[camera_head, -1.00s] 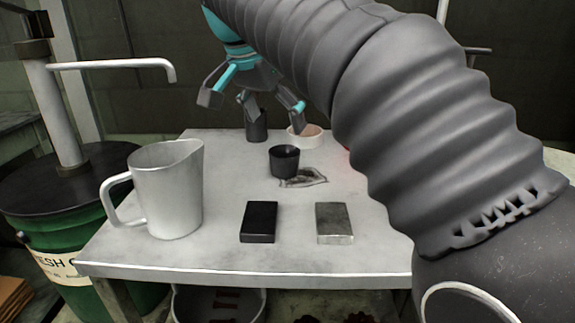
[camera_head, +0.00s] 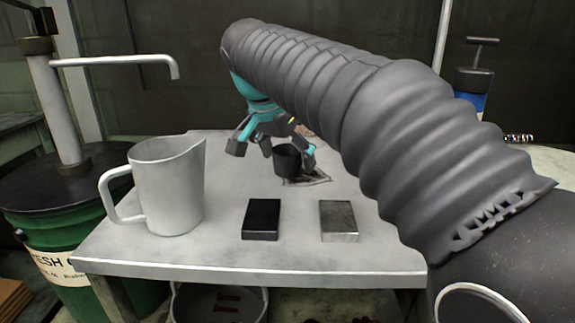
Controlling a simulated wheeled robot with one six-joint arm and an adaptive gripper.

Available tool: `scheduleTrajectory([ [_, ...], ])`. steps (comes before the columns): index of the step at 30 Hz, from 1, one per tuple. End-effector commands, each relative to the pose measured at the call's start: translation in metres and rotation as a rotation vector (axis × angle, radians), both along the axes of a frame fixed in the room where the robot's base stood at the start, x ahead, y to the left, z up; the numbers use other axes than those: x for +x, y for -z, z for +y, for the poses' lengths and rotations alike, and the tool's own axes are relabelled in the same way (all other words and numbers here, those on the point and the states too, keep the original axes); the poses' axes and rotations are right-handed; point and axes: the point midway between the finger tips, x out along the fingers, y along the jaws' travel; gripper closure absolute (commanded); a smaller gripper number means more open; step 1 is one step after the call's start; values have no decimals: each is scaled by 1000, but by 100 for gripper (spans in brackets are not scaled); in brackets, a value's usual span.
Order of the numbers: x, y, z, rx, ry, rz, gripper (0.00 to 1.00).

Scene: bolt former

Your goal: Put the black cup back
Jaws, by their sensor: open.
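The black cup (camera_head: 287,163) stands upright on the grey table, beside a dark flat smudge-like patch (camera_head: 318,180). My gripper (camera_head: 271,151) is open and low over the table at the cup. One fingertip is just right of the cup's rim and others are to its left. I cannot tell whether any finger touches the cup. The gripper hides part of the cup's upper edge and most of the table behind it.
A large white jug (camera_head: 168,190) stands at the table's left. A black block (camera_head: 261,219) and a metal block (camera_head: 339,221) lie near the front edge. A green drum (camera_head: 75,262) stands left of the table. My arm covers the right side.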

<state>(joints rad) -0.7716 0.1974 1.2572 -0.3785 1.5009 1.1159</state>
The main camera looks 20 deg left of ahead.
Motion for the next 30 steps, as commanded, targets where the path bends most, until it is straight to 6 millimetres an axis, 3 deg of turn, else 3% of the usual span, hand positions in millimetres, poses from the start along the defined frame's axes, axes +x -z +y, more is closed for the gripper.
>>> scheduleTrajectory([
  [4, 0, 0, 0, 0, 0, 0, 10],
  [12, 0, 0, 0, -1, 0, 0, 75],
  [14, 0, 0, 0, -1, 0, 0, 75],
  [15, 0, 0, 0, -1, 0, 0, 81],
  [23, 0, -3, 0, -1, 0, 0, 81],
  [30, 0, -25, 0, 1, 1, 0, 81],
])
